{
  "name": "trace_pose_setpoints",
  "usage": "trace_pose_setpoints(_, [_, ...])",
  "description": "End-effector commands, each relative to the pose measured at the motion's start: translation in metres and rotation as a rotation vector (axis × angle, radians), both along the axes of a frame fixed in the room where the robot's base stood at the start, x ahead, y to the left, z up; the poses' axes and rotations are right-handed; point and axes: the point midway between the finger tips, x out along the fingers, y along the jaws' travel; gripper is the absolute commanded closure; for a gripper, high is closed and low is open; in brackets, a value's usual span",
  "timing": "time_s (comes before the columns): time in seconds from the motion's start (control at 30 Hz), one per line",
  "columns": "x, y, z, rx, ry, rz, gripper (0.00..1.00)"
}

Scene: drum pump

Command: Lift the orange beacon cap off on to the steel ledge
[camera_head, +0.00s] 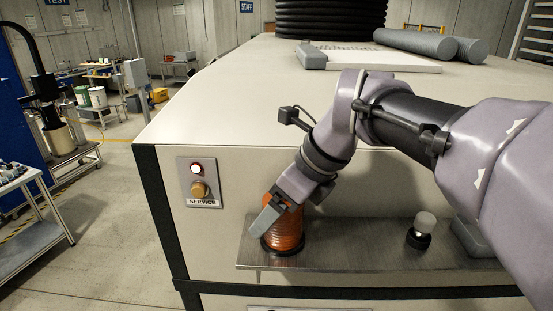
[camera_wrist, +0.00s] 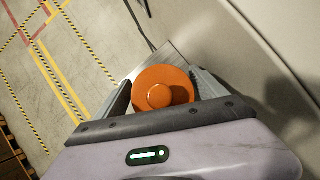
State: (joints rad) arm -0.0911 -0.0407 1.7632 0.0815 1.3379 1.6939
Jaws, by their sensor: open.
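The orange beacon cap (camera_head: 284,236) stands upright on a black base at the left part of the steel ledge (camera_head: 350,255). In the wrist view the round orange top of the cap (camera_wrist: 162,88) lies between the two fingers. My gripper (camera_head: 278,212) is open, tilted down to the left, with its fingers around the upper part of the cap. The near finger covers part of the cap in the head view. I cannot tell whether either finger touches it.
A panel with a lit lamp and a knob, marked SERVICE (camera_head: 199,183), is on the cabinet front at left. The ledge between cap and white lamp (camera_head: 355,238) is clear.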

Motion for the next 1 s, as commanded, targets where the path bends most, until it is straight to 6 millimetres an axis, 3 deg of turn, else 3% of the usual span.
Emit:
trace_pose_setpoints(0.23, [0.001, 0.002, -0.004, 0.000, 0.000, 0.000, 0.19])
trace_pose_setpoints(0.5, [0.001, 0.002, -0.003, 0.000, 0.000, 0.000, 0.69])
trace_pose_setpoints(0.77, [0.001, 0.002, 0.000, 0.001, -0.001, 0.001, 0.69])
trace_pose_setpoints(0.87, [0.002, 0.002, 0.012, -0.001, -0.003, 0.001, 0.69])
trace_pose_setpoints(1.0, [0.002, 0.002, 0.046, 0.000, -0.003, 0.001, 0.69])
